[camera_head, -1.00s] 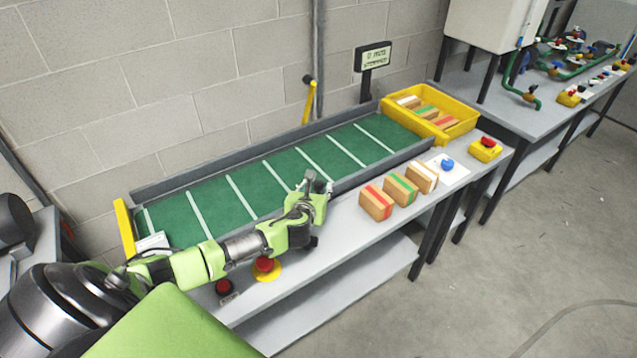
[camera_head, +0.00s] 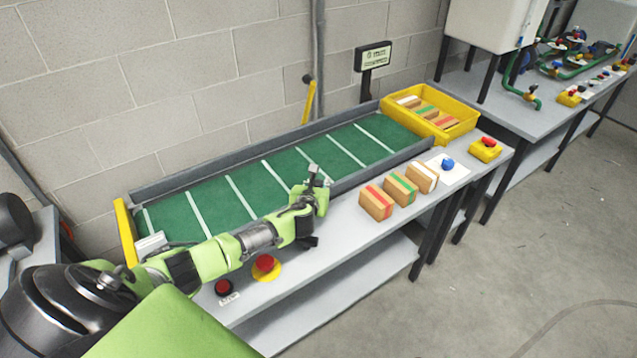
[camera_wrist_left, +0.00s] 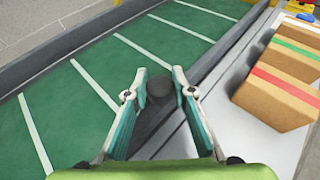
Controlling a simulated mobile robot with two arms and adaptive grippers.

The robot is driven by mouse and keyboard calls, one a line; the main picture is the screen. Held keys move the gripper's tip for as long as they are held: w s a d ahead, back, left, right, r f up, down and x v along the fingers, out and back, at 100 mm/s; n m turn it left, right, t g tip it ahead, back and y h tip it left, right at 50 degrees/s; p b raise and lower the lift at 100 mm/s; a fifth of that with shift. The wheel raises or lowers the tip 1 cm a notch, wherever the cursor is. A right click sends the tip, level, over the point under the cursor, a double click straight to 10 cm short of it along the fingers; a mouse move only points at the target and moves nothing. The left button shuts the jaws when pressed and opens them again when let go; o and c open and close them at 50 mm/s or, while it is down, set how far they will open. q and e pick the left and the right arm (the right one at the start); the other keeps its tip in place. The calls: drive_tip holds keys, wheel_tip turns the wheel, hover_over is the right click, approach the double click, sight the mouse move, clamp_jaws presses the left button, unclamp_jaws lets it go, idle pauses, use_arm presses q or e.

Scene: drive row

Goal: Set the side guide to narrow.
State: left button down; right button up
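The green conveyor belt (camera_head: 215,199) with white cross lines runs between two grey side rails. The near rail (camera_head: 375,172) borders the table's front strip. My left gripper (camera_head: 318,178) is over this near rail, around the middle of the conveyor. In the left wrist view, its two fingers (camera_wrist_left: 159,76) are spread, with a dark round knob (camera_wrist_left: 160,91) between them, by the near rail. I cannot tell whether the fingers touch the knob. The gripper hides the knob in the head view. My right gripper is not in view.
Three striped boxes (camera_head: 398,188) stand just right of the gripper. Red buttons (camera_head: 265,263) sit below my left forearm. A yellow lever (camera_head: 309,103) stands behind the far rail, and a yellow bin (camera_head: 468,121) holds several boxes at the belt's right end.

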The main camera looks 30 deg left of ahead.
use_arm(q)
drive_tip(key=w+a, duration=0.1)
drive_tip(key=a, duration=0.2)
drive_tip(key=w+a+b, duration=0.1)
drive_tip(key=a, duration=0.1)
drive_tip(key=w+a+b, duration=0.1)
drive_tip(key=a, duration=0.2)
drive_tip(key=shift+w+a, duration=0.3)
drive_tip(key=shift+a, duration=0.05)
drive_tip(key=shift+w+a, duration=0.15)
drive_tip(key=shift+a, duration=0.2)
drive_tip(key=shift+a+r, duration=0.15)
drive_tip(key=shift+r, duration=0.1)
